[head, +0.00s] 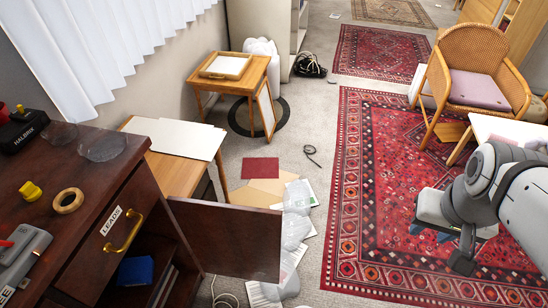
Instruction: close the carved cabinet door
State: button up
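The dark wood cabinet (112,210) stands at the left, with a brass-handled drawer above an open compartment. Its door (225,238) is swung wide open and sticks out to the right over the floor; any carving on it is not clear from here. Inside the compartment lies a blue item (135,271). My gripper (442,240) is at the right over the red rug, well apart from the door. It touches nothing that I can see, and its fingers are too unclear to tell open from shut.
A wicker chair (472,70) stands at the upper right. The red rug (375,200) between door and gripper is clear.

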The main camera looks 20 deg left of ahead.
aim_at(244, 242)
jog(key=i, duration=3.4)
jog(key=u, duration=1.55)
jog(key=k, duration=0.1)
jog(key=u, duration=3.1)
jog(key=i, duration=1)
jog(key=u, duration=0.1)
